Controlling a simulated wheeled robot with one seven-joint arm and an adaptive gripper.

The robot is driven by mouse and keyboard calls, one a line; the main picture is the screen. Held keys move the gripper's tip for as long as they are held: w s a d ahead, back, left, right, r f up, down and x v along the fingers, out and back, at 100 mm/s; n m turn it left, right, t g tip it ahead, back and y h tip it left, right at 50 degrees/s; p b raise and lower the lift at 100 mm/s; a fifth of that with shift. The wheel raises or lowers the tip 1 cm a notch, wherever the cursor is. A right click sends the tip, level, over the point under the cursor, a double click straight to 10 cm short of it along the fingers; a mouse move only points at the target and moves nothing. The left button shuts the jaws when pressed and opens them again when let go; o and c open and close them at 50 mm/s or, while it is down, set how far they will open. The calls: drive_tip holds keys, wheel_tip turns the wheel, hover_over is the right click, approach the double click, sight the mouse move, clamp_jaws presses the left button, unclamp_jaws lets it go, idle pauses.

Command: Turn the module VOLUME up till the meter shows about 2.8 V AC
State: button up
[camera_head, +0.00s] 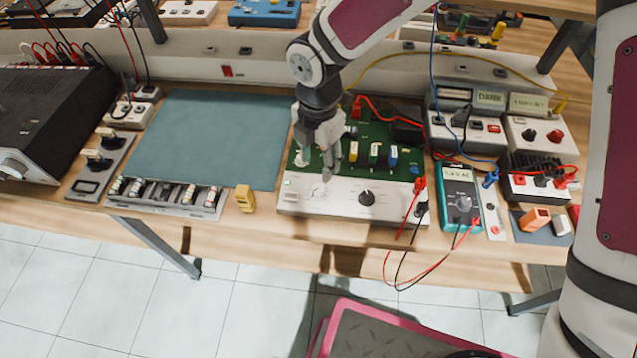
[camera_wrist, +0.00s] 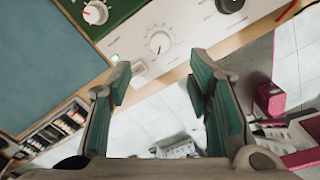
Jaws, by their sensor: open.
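The module is a green circuit board (camera_head: 382,132) with a white front panel (camera_head: 340,208). The panel has a small white knob (camera_wrist: 158,43) with tick marks and a larger black knob (camera_head: 366,198). Another white knob (camera_wrist: 95,12) sits on the green board. I cannot read which knob is marked VOLUME. My gripper (camera_head: 327,170) is open and empty above the panel's left part; in the wrist view its fingers (camera_wrist: 160,78) point toward the small white knob, apart from it. The teal meter (camera_head: 461,202) lies right of the module; its display (camera_head: 458,174) is too small to read.
Red and black leads (camera_head: 418,200) hang from the panel's right end over the table edge to the meter. A yellow block (camera_head: 245,198) stands left of the module, beside a clear blue-green mat (camera_head: 220,135). Instruments and an orange block (camera_head: 534,219) crowd the right side.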

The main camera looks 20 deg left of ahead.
sight(318, 188)
wheel_tip(318, 188, down, 10)
drive_tip(key=shift+r+p, duration=0.1)
drive_tip(key=shift+p, duration=0.5)
clamp_jaws()
